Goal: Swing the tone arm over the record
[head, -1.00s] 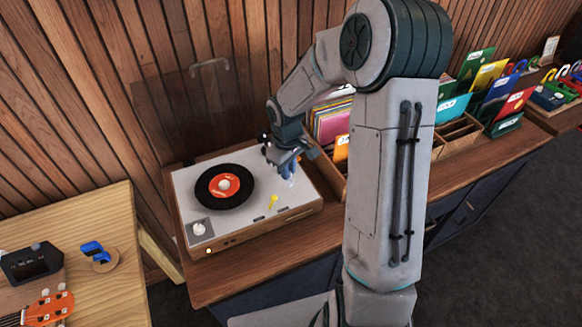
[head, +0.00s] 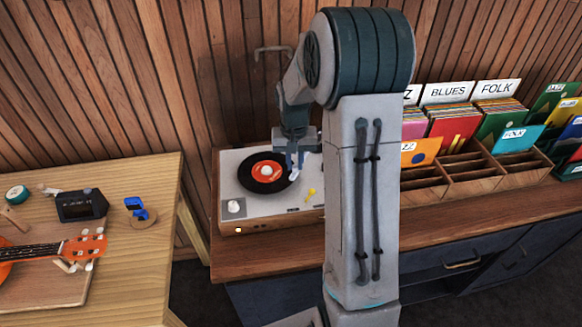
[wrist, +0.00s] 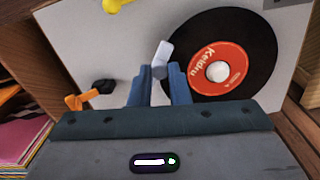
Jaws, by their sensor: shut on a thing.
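The turntable (head: 232,185) is a pale deck in a wooden case. A black record (head: 250,187) with a red-orange label lies on it; it also shows in the wrist view (wrist: 255,40). My gripper (head: 294,168) points down at the record's right edge in the head view. In the wrist view my gripper (wrist: 160,82) is shut on the tone arm, whose pale head (wrist: 163,52) sticks out past the fingertips at the record's rim. Most of the tone arm is hidden by my gripper. I cannot tell its height above the record.
A yellow piece (head: 311,193) and a pale knob (head: 234,207) sit on the deck. Record bins (head: 470,175) stand to the right. A wooden table (head: 135,215) with a ukulele (head: 40,250) is at left, across a gap. The wood-slat wall is close behind.

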